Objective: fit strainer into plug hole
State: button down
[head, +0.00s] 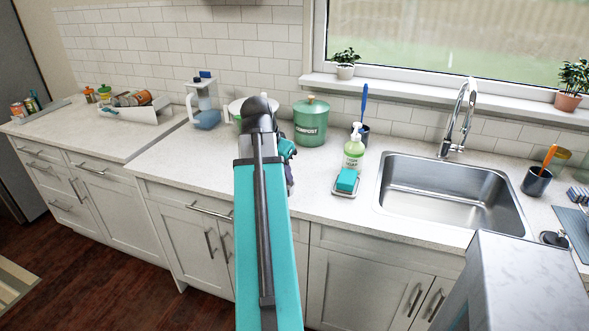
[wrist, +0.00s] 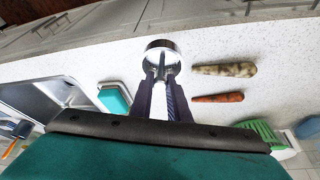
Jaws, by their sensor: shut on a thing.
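In the wrist view my gripper (wrist: 163,78) is shut on a round silver metal piece that looks like the strainer (wrist: 153,44), with a bright rim. It is held above the pale counter, apart from the sink. The steel sink (head: 447,180) is set in the counter at right in the head view, and part of it shows at left in the wrist view (wrist: 30,98). I cannot make out the plug hole in either view.
A soap bottle (head: 354,149) and teal sponge (head: 347,180) stand left of the sink, near a green compost bin (head: 311,124). The tap (head: 460,115) rises behind the sink. Two carrot-like vegetables (wrist: 225,69) lie on the counter. A small dark round piece (head: 553,238) sits right of the sink.

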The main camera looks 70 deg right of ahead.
jog(key=shift+w+a+r, duration=0.1)
jog(key=shift+w+a, duration=0.1)
jog(key=shift+a, duration=0.45)
jog(key=shift+w+a+r, duration=0.1)
jog(key=shift+w+a, duration=0.05)
jog(key=shift+a, duration=0.5)
jog(key=shift+w+a, duration=0.2)
jog(key=shift+a, duration=0.45)
jog(key=w+a+f+n+t+y, duration=0.15)
jog(key=w+a+n, duration=0.45)
jog(key=w+a, duration=0.6)
jog(key=w+a+n+t+h, duration=0.15)
jog(key=w+a+n, duration=0.5)
jog(key=w, duration=0.95)
jog(key=w+a+n+t+y, duration=0.1)
jog(key=w+a, duration=0.3)
jog(key=a, duration=0.7)
jog(key=w+a+n+t+y, duration=0.1)
jog(key=w+a+n, duration=0.3)
jog(key=a, duration=0.7)
jog(key=w+a+n+y, duration=0.2)
jog(key=w+a+n, duration=0.1)
jog(key=a, duration=0.8)
jog(key=shift+w+f+t, duration=0.15)
jog(key=shift+w+t, duration=0.25)
jog(key=shift+w, duration=0.2)
jog(key=shift+a+n, duration=0.1)
jog(key=shift+n, duration=0.15)
